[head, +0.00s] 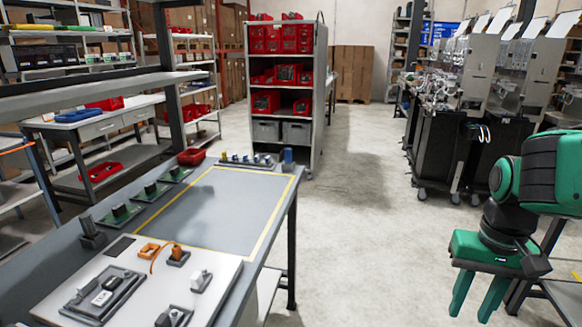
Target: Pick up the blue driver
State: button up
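A small upright blue object (288,156) stands at the far right corner of the grey workbench (222,205). It may be the blue driver, but it is too small to tell. A larger flat blue item (79,115) lies on the white-topped bench at the left; I cannot tell what it is. My green gripper (475,308) hangs at the lower right, over the floor and well to the right of the workbench. Its two fingers point down and are apart, with nothing between them.
A rack (264,182) of small parts and a red bin (191,156) sit at the bench's far end. A white board (210,295) with fixtures is at the near end. A shelf cart (318,95) stands behind. The floor between bench and gripper is clear.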

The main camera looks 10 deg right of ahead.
aim_at(287, 151)
jog(key=z, duration=0.35)
jog(key=i, duration=0.65)
jog(key=z, duration=0.65)
jog(key=i, duration=1.1)
jog(key=u, duration=0.45)
jog(key=i, duration=0.85)
jog(key=u, duration=0.45)
